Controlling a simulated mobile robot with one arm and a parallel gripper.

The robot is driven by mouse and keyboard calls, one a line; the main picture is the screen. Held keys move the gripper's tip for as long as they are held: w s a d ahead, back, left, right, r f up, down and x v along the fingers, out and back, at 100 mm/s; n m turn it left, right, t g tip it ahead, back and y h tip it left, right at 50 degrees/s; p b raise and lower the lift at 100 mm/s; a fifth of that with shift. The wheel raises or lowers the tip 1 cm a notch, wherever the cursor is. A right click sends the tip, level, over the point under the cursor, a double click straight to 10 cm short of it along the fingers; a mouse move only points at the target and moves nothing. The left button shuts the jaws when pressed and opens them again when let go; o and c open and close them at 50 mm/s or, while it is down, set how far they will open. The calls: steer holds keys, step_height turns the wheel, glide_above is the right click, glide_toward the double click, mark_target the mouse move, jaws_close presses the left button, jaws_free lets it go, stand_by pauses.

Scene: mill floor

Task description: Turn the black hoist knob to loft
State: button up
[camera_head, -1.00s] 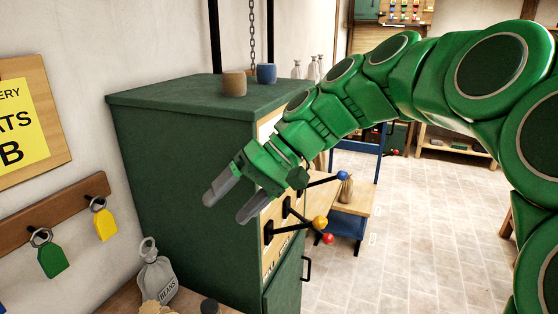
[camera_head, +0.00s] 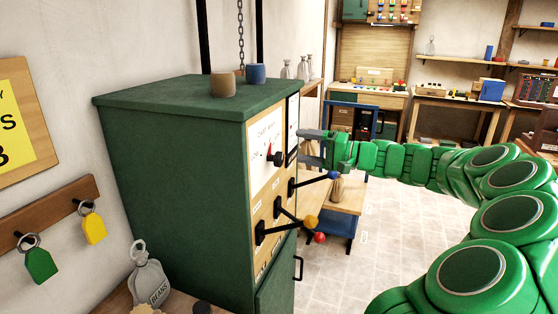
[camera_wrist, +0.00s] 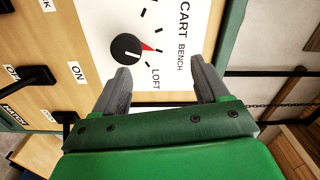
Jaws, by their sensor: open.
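The black hoist knob (camera_wrist: 125,47) sits on a white dial plate (camera_wrist: 100,20) lettered CART, BENCH and LOFT. Its red pointer points right in the wrist view, roughly toward BENCH; LOFT is lower, by the fingers. In the head view the knob (camera_head: 279,158) is on the upper front of the green cabinet (camera_head: 170,165). My gripper (camera_head: 303,147) is open and empty in front of the panel, just right of the knob. In the wrist view my gripper (camera_wrist: 162,85) has its left finger close below the knob; the knob is not between the fingers. I cannot tell whether they touch.
Below the dial, levers with a blue ball (camera_head: 334,175), a yellow ball (camera_head: 311,221) and a red ball (camera_head: 320,238) stick out from the panel. A brown cup (camera_head: 222,84) and a blue cup (camera_head: 257,73) stand on the cabinet. Open floor lies to the right.

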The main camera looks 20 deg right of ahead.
mark_target(282, 160)
step_height(282, 160, down, 5)
steer(key=shift+x, duration=4)
steer(key=shift+s, duration=0.1)
steer(key=c, duration=1.1)
steer(key=shift+o, duration=0.2)
steer(key=m, duration=0.3)
steer(key=shift+m, duration=2.4)
